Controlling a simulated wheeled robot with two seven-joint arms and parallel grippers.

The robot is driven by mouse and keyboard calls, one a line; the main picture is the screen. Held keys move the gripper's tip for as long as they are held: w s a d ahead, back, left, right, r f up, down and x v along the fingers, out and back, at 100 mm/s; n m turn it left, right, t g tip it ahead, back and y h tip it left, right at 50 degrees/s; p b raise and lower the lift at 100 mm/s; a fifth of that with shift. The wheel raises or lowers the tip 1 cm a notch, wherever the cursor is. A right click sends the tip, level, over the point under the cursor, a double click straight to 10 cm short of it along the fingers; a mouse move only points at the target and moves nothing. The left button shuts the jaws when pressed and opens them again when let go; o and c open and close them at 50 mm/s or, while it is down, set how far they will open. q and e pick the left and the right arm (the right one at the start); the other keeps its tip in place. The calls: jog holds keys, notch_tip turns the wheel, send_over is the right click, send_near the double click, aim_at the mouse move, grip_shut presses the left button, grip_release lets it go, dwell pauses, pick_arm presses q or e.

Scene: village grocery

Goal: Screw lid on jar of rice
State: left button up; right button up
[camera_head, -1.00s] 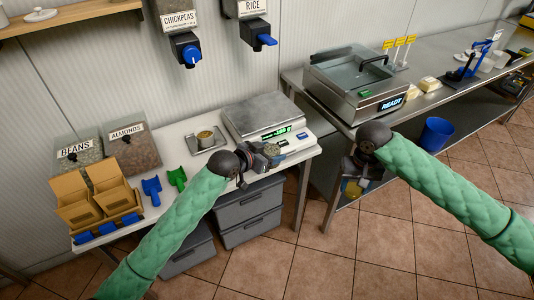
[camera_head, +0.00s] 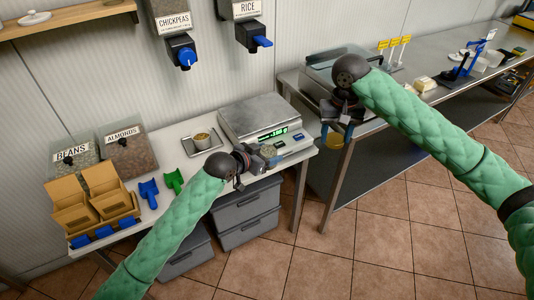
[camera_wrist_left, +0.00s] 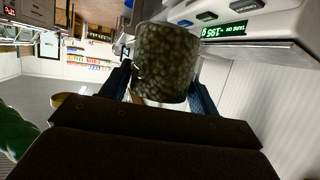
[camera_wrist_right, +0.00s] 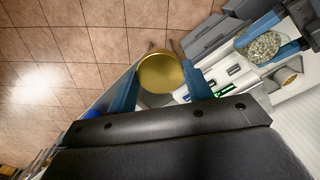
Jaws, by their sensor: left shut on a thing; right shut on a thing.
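The glass jar (camera_head: 269,151) is filled with pale grains and held in my left gripper (camera_head: 264,156), in front of the scale. The left wrist view shows the jar (camera_wrist_left: 165,62) between both fingers. My right gripper (camera_head: 336,128) is shut on a gold lid (camera_head: 331,140), to the right of the jar and apart from it. The lid's round face (camera_wrist_right: 161,72) fills the space between the fingers in the right wrist view. That view also shows the jar's open top with grains (camera_wrist_right: 263,47) at upper right.
The scale (camera_head: 262,115) stands on the white table behind the jar. A small tray (camera_head: 191,146) with a round container is left of it. A steel bench (camera_head: 410,105) with a sealing machine lies behind my right arm. Grey drawers (camera_head: 248,208) sit below the table.

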jog(key=w+a+r+n, duration=0.1)
jog(key=w+a+r, duration=0.1)
jog(key=a+r, duration=0.45)
jog(key=w+a+r+n, duration=0.1)
jog(key=a+r+n, duration=0.15)
jog(key=a, duration=0.75)
jog(key=m, duration=0.1)
send_near(267, 140)
jog(key=shift+w+d+f, duration=0.1)
jog(key=shift+w+d, duration=0.1)
jog(key=shift+d, duration=0.1)
jog(key=shift+f+m, duration=0.25)
jog(key=shift+s+a, duration=0.15)
jog(key=shift+a, duration=0.15)
jog(key=shift+d+f, duration=0.1)
jog(key=shift+f, duration=0.1)
jog(key=shift+f, duration=1.85)
